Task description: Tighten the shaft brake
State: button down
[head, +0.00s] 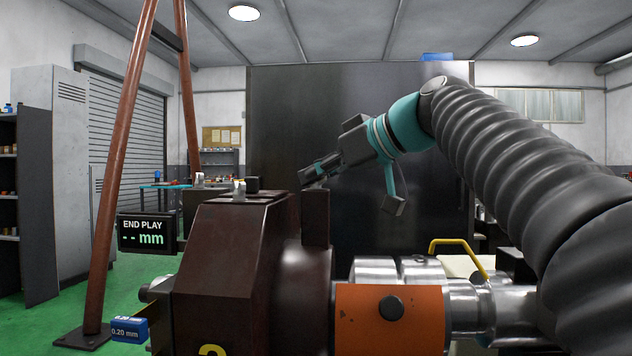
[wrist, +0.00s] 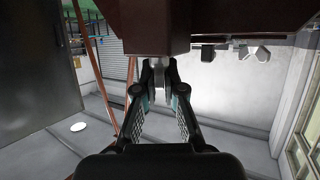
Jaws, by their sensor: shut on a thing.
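My gripper (head: 310,182) is just above the upright brown post (head: 315,218) beside the dark brown housing (head: 235,250). In the wrist view my gripper (wrist: 159,72) has its fingertips closed together on a small grey metal piece (wrist: 160,78) at the edge of a brown block (wrist: 158,30). The fingers hide most of this piece, and I cannot tell if it is the brake's screw or handle. An orange collar (head: 365,330) with a black round knob (head: 391,308) sits around the silver shaft (head: 462,302), right of the housing. No part is labelled as the brake.
The END PLAY display (head: 147,234) shows dashes and "mm". A blue 0.20 mm block (head: 129,330) is at lower left. Brown frame legs (head: 118,170) stand at left, and a yellow handle (head: 458,250) is behind the shaft. Small silver parts (wrist: 254,53) hang right of the fingers.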

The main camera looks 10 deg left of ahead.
jog(key=shift+m+t+h, duration=0.6)
jog(key=shift+m+t, duration=0.4)
jog(key=shift+t, duration=0.1)
jog(key=c, duration=1.3)
grip_release()
jog(key=v, duration=1.2)
jog(key=shift+r, duration=0.1)
jog(key=shift+s, duration=0.1)
